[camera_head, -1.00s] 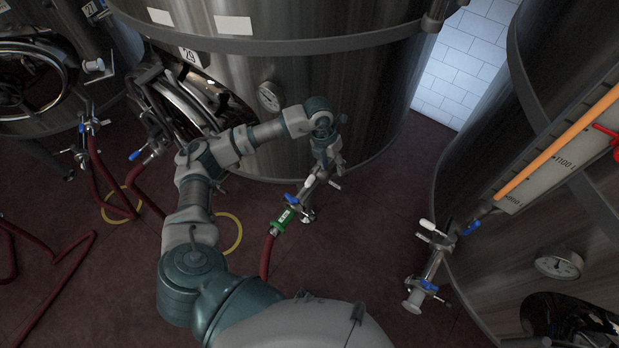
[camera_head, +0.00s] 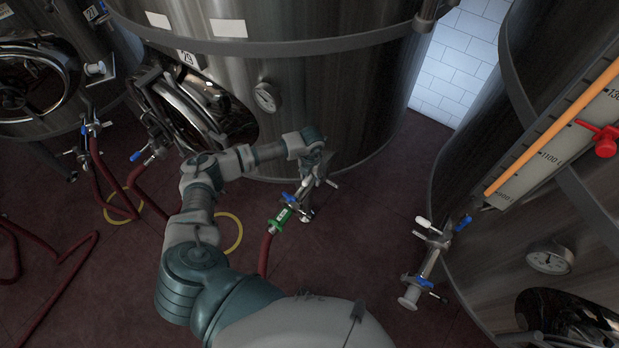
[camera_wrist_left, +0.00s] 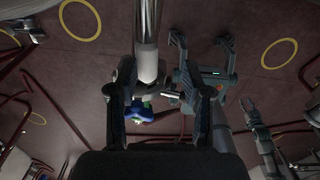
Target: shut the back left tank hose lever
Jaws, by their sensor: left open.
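The hose valve at the big middle tank (camera_head: 330,100) is a short metal pipe fitting (camera_head: 307,200) with a small blue lever (camera_head: 289,197). A green coupling (camera_head: 279,220) joins it to a dark red hose (camera_head: 265,252). My left gripper (camera_head: 322,172) is over the tank end of this fitting and partly hides it. In the left wrist view, its open fingers (camera_wrist_left: 161,100) stand either side of a metal pipe with a white section (camera_wrist_left: 147,62). Blue parts (camera_wrist_left: 140,113) show between the fingers. Contact cannot be told.
A similar valve fitting (camera_head: 428,262) juts from the tank at right. Another valve with a blue lever (camera_head: 136,156) is at left. Red hoses (camera_head: 50,270) and yellow rings (camera_head: 228,233) lie on the floor. Open floor (camera_head: 370,235) lies between the middle and right fittings.

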